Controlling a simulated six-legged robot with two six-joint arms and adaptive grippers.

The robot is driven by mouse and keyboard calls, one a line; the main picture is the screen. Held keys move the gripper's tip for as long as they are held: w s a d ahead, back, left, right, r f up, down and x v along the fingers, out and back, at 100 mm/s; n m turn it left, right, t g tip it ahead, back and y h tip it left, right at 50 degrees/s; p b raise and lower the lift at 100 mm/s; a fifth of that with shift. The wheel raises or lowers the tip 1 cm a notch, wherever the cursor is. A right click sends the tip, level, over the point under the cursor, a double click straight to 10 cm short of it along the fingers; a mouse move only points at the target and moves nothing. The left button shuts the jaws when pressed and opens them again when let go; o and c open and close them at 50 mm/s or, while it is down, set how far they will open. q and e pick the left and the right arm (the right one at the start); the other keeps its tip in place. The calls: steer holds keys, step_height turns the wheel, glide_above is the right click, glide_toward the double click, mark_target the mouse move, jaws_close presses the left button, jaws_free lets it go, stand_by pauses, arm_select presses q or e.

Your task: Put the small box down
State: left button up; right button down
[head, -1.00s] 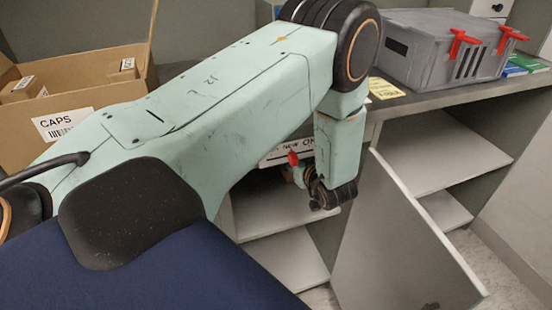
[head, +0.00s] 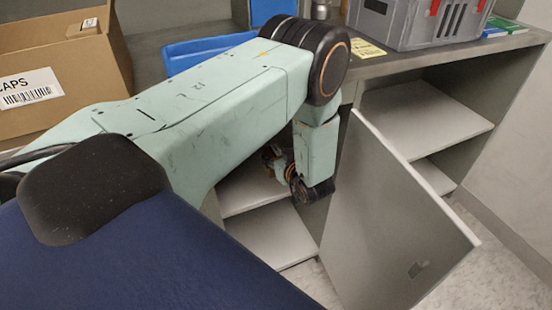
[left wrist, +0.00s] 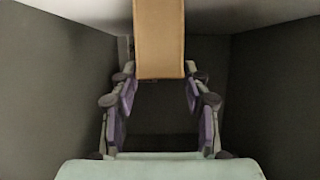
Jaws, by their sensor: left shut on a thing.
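The small box (left wrist: 160,40) is plain tan cardboard, seen in the left wrist view at the upper middle. My left gripper (left wrist: 160,76) is shut on it, with one finger on each side of its near end. Dark walls stand to both sides and a pale surface runs along the top of that view. In the head view my left arm reaches over the counter edge and down in front of the open cabinet; the wrist (head: 305,185) shows, but the fingers and the held box are hidden. My right gripper is not in view.
The open cabinet has pale shelves (head: 425,118), and its door (head: 390,215) stands ajar on the right. On the counter are a CAPS carton (head: 70,70), a blue tray (head: 205,50), a grey crate (head: 410,20) and a yellow note (head: 367,47).

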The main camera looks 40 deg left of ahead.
arm_select(q)
steer(key=shift+s+r, duration=0.15)
steer(key=shift+f, duration=0.2)
steer(key=o, duration=1.1)
steer(key=shift+o, duration=1.1)
